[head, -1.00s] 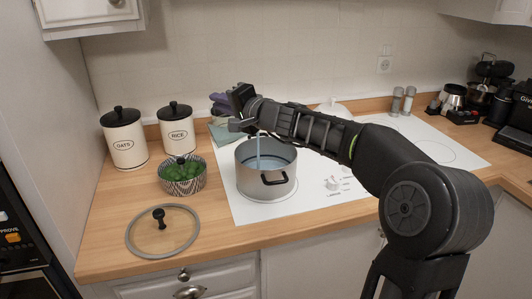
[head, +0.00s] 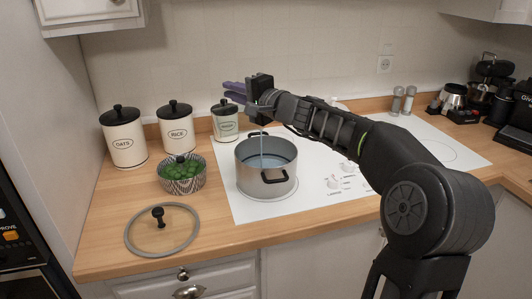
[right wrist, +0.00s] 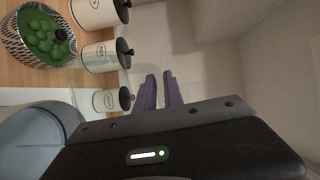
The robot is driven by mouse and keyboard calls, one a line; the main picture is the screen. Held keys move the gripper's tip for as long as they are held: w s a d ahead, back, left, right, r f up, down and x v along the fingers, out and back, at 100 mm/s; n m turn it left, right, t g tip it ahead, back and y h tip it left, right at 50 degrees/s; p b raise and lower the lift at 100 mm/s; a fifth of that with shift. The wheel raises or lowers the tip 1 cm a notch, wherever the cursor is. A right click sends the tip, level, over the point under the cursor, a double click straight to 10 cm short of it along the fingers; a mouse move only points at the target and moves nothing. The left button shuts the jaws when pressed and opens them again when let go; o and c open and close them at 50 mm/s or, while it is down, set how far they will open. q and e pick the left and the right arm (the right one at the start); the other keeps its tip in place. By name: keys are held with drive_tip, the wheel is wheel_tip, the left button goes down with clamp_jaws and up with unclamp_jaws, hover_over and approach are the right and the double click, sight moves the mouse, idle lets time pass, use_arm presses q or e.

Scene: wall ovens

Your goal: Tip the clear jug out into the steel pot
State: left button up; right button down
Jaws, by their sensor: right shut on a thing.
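The steel pot (head: 265,183) stands on the white hob with pale liquid inside; part of it fills the lower left of the right wrist view (right wrist: 35,145). A thin pale streak, like a stream of liquid, hangs down into the pot's mouth. My right gripper (head: 227,91), with purple fingers, is above and behind the pot, shut on the clear jug. The jug barely shows in the head view; in the right wrist view its faint clear outline (right wrist: 127,76) is beside the purple fingers (right wrist: 160,91). How much it holds I cannot tell. My left gripper is out of view.
A glass lid (head: 162,236) lies on the wooden counter, front left. A patterned bowl of green pieces (head: 183,181) is left of the pot.

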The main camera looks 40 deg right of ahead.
drive_tip(key=shift+d+r, duration=0.1)
drive_tip(key=shift+w+a+n+p, duration=0.1)
drive_tip(key=shift+a+n+p, duration=0.3)
drive_tip(key=shift+a+p, duration=0.3)
drive_tip(key=a+f+n, duration=0.1)
drive_tip(key=a+f+n+g, duration=0.1)
drive_tip(key=w+a+f+b, duration=0.1)
drive_tip(key=a, duration=0.1)
drive_tip(key=shift+a+f+n+g+h, duration=0.1)
drive_tip(key=shift+f+n+g+h, duration=0.2)
drive_tip(key=shift+f+n+h, duration=0.1)
drive_tip(key=shift+a+f, duration=0.1)
